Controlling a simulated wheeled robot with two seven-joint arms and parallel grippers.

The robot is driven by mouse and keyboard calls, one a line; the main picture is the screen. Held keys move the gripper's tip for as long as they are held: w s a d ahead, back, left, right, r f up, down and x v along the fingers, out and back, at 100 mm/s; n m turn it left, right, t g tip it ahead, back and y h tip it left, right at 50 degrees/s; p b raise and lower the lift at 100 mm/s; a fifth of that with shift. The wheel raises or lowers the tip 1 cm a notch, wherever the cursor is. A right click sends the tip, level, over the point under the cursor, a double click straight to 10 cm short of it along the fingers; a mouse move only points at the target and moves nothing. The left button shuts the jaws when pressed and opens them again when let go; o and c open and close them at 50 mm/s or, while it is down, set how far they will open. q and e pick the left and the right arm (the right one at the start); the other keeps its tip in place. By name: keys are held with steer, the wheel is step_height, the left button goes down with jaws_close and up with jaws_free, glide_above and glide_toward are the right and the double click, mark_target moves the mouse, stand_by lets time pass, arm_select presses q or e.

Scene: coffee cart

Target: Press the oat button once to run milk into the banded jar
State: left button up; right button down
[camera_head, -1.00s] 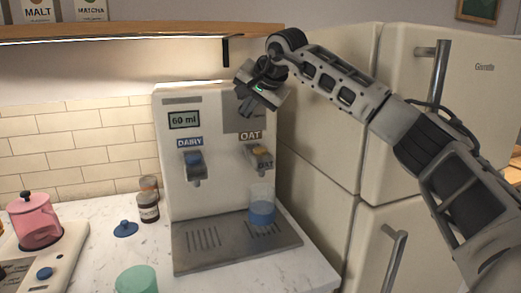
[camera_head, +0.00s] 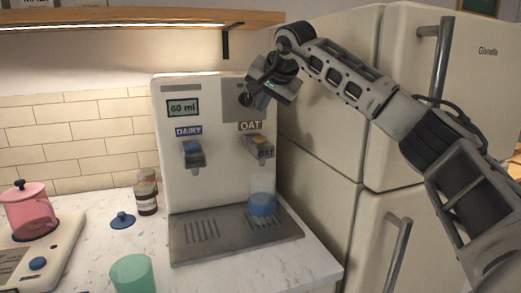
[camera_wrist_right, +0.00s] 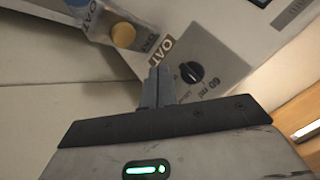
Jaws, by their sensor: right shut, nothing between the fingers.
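The milk dispenser (camera_head: 215,175) stands on the counter, its display (camera_head: 183,107) reading 60 ml. The oat tap has an orange button (camera_head: 261,143) under the OAT label; the button (camera_wrist_right: 123,35) also shows at the upper left in the right wrist view. The jar (camera_head: 263,185), clear above and blue in its lower part, stands on the drip tray below the oat tap. My right gripper (camera_head: 254,104) is shut and empty, above the OAT label in front of the dispenser's upper right. In the right wrist view its fingertips (camera_wrist_right: 159,72) are beside a black dial (camera_wrist_right: 191,72), apart from the button.
The dairy tap (camera_head: 193,153) is to the left. The drip tray (camera_head: 235,246) extends under both taps. A cream fridge (camera_head: 320,130) stands close on the right, and a wooden shelf (camera_head: 130,22) hangs above. A green cup (camera_head: 133,272), blue lid (camera_head: 122,220) and pink jar (camera_head: 30,212) are at left.

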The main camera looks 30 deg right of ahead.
mark_target(262, 139)
step_height(262, 139, down, 3)
steer(key=shift+f+b, duration=0.1)
steer(key=shift+b, duration=0.85)
steer(key=shift+f+b, duration=0.3)
steer(key=shift+f, duration=0.45)
arm_select(q)
steer(key=shift+w+d+f, duration=0.1)
steer(key=shift+d+f, duration=0.3)
steer(key=shift+f, duration=0.1)
arm_select(e)
steer(key=shift+f, duration=0.1)
arm_select(q)
steer(key=shift+t, duration=0.3)
arm_select(e)
steer(key=shift+f, duration=0.15)
steer(key=shift+f, duration=0.3)
